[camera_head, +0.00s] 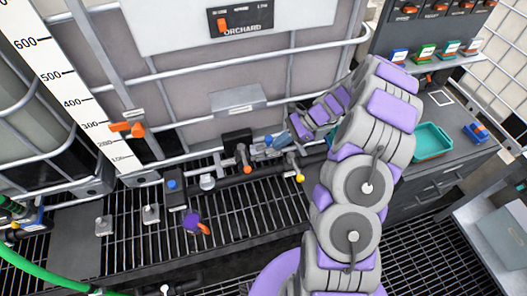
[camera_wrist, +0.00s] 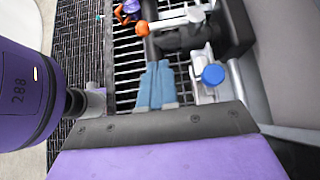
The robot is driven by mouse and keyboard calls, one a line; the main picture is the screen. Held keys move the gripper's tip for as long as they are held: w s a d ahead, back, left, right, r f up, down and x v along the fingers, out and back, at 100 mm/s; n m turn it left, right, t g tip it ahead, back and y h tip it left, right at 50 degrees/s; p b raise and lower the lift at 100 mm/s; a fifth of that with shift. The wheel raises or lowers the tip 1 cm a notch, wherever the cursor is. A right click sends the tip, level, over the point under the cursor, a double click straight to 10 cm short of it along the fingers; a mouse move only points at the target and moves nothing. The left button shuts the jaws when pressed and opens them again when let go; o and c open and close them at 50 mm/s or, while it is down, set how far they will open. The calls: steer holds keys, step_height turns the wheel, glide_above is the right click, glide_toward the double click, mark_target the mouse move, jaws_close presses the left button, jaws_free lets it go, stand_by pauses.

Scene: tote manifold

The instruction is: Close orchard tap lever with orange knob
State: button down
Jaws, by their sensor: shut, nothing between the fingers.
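The tote's black plate (camera_head: 240,18) reads ORCHARD, at the top of the head view. Below the tote, a tap lever with an orange knob (camera_head: 247,168) hangs from a black valve body (camera_head: 237,142). In the wrist view an orange knob (camera_wrist: 142,28) is at the left end of a pale lever (camera_wrist: 172,21) beside a black body. My gripper (camera_head: 262,150) is just right of the lever in the head view. Its blue fingers (camera_wrist: 155,85) are together and empty in the wrist view, apart from the knob. My arm partly covers the area to the right.
Another lever with a yellow knob (camera_head: 299,177) is close on the right of my gripper. A purple knob (camera_head: 192,222) with an orange part sits lower left. A blue cap (camera_wrist: 213,75) is beside my fingers. Dark grating (camera_head: 120,225) lies below; a teal tray (camera_head: 432,140) stands right.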

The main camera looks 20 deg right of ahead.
mark_target(244, 159)
steer(key=x, duration=0.4)
steer(key=b+x, duration=0.1)
steer(key=x, duration=0.3)
steer(key=shift+s+a, duration=0.1)
steer(key=shift+a, duration=0.4)
steer(key=shift+a+f, duration=0.35)
steer(key=shift+f, duration=0.25)
steer(key=shift+a, duration=0.1)
steer(key=shift+a, duration=0.2)
steer(key=shift+s+m+t, duration=0.1)
steer(key=shift+m+t, duration=0.3)
